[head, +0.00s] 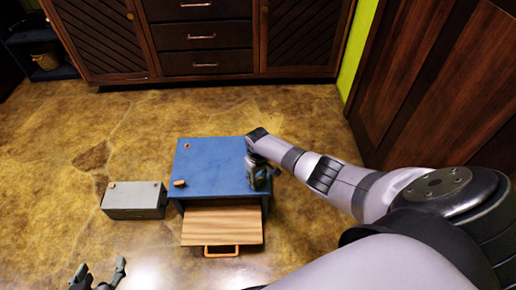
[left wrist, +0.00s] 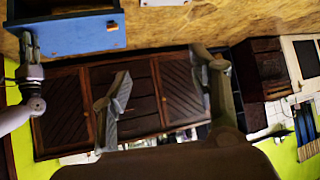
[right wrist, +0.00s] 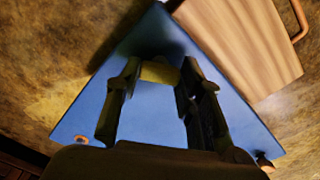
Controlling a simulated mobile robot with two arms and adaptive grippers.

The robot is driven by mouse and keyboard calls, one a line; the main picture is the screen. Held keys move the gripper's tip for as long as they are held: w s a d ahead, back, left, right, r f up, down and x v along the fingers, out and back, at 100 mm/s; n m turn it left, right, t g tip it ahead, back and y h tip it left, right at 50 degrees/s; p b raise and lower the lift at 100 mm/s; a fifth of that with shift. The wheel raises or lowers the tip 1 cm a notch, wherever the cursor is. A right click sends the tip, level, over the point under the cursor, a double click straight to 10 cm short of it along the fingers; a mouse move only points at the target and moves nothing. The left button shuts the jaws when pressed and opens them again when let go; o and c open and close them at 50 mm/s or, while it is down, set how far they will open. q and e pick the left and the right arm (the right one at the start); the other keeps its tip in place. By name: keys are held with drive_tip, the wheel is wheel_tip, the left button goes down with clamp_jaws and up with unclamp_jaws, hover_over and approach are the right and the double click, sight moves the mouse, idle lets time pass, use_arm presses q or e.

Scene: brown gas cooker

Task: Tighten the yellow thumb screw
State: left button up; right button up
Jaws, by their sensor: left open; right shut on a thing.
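The yellow thumb screw (right wrist: 160,73) shows in the right wrist view, between the fingertips at the top of a blue box (right wrist: 150,110). My right gripper (head: 260,178) is shut on it, pointing down at the box's right front corner. In the head view the gripper hides the screw. The blue box (head: 215,160) stands on the floor with a wooden drawer (head: 222,222) out at its front. My left gripper (head: 98,272) is open and empty at the lower left, away from the box; its spread fingers also show in the left wrist view (left wrist: 163,90).
A grey box (head: 135,205) stands left of the blue box. The drawer has an orange handle (head: 221,253). Small brown knobs (head: 180,183) sit on the blue top. Dark wooden cabinets (head: 200,45) line the back, and a wooden door (head: 430,75) stands right. The floor between is clear.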

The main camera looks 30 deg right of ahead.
sight(258, 180)
drive_tip(key=m+p, duration=0.1)
drive_tip(key=m, duration=0.2)
drive_tip(key=shift+w+a, duration=0.1)
use_arm(q)
drive_tip(key=s+a+f+g+y, duration=0.1)
drive_tip(key=s+a+f+g, duration=0.1)
drive_tip(key=s+f+g, duration=0.2)
drive_tip(key=shift+s+a+g, duration=0.3)
drive_tip(key=shift+s, duration=1.5)
use_arm(e)
drive_tip(key=shift+m, duration=0.3)
drive_tip(key=o, duration=1.2)
drive_tip(key=shift+c, duration=0.2)
wheel_tip(258, 180, up, 12)
